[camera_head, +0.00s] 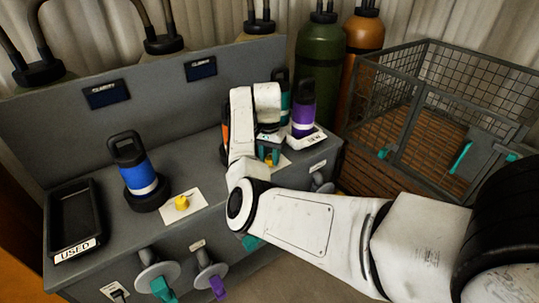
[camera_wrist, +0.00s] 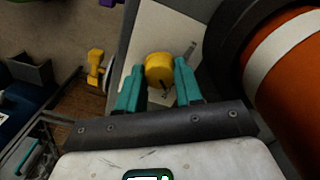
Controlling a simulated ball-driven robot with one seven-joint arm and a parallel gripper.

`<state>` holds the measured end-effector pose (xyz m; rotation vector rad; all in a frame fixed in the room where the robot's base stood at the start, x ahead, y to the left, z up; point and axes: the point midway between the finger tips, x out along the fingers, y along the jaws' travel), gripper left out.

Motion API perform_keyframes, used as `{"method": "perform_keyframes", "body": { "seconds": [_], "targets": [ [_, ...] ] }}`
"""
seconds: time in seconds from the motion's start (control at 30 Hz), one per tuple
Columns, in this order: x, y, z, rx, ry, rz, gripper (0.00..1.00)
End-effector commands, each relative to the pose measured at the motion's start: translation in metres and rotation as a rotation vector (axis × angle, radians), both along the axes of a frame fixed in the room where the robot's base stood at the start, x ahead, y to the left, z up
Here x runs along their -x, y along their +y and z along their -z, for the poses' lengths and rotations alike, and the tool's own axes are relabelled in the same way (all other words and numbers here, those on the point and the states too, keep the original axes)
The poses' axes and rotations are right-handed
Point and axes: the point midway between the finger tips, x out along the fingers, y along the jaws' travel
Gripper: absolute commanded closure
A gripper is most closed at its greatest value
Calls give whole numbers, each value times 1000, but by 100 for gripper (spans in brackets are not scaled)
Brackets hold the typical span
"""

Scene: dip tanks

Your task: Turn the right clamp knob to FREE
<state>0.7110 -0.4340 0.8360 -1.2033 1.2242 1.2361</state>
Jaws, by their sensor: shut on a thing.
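The right clamp knob (camera_wrist: 158,70) is a round yellow knob on a white label plate (camera_wrist: 170,28) in the wrist view. My gripper (camera_wrist: 160,83) has its two teal fingers on either side of the knob, shut on it. A small dark mark shows on the knob; the plate's lettering is too small to read. In the head view my gripper (camera_head: 269,155) is low over the right part of the grey bench, and it hides the right knob. The left yellow knob (camera_head: 182,203) stands free on its own white plate beside the blue canister (camera_head: 139,178).
An orange canister (camera_wrist: 285,70) stands close right of my fingers in the wrist view. Purple (camera_head: 303,117) and teal (camera_head: 284,98) canisters stand behind my gripper. A black USED tray (camera_head: 58,220) lies at left. Valve handles (camera_head: 162,288) jut from the bench front. A mesh crate (camera_head: 400,110) stands right.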

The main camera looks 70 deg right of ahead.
Motion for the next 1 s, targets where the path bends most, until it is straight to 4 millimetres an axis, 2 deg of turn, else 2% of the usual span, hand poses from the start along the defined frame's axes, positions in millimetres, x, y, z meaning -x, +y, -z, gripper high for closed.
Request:
{"method": "perform_keyframes", "body": {
  "seconds": [0.27,1.0],
  "targets": [
    [1,0,-6,1,3,-166,95],
    [1,0,-5,2,2,-862,95]
  ]
}}
